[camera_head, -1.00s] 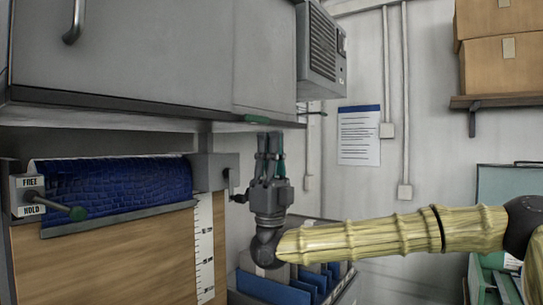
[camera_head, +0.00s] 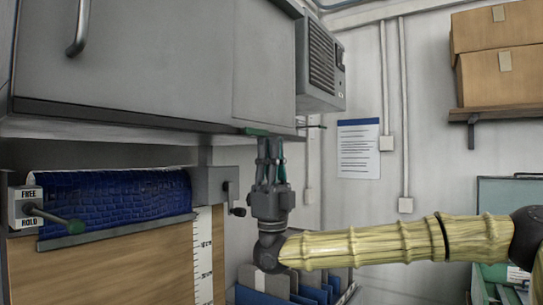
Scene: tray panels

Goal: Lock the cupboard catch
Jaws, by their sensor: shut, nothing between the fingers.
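The grey cupboard (camera_head: 150,60) hangs at the upper left with its doors closed. A small green tab (camera_head: 257,132), which looks like the catch, sits at its bottom edge near the right end. My gripper (camera_head: 270,142) points straight up just below the cupboard's underside, with its fingers together and empty. Its tips are at or very close to the tab's right end; I cannot tell whether they touch. The fingertips partly overlap the underside, so the catch's exact position is hard to see.
A vent box (camera_head: 320,65) juts out at the upper right. A folder bin (camera_head: 300,290) stands below.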

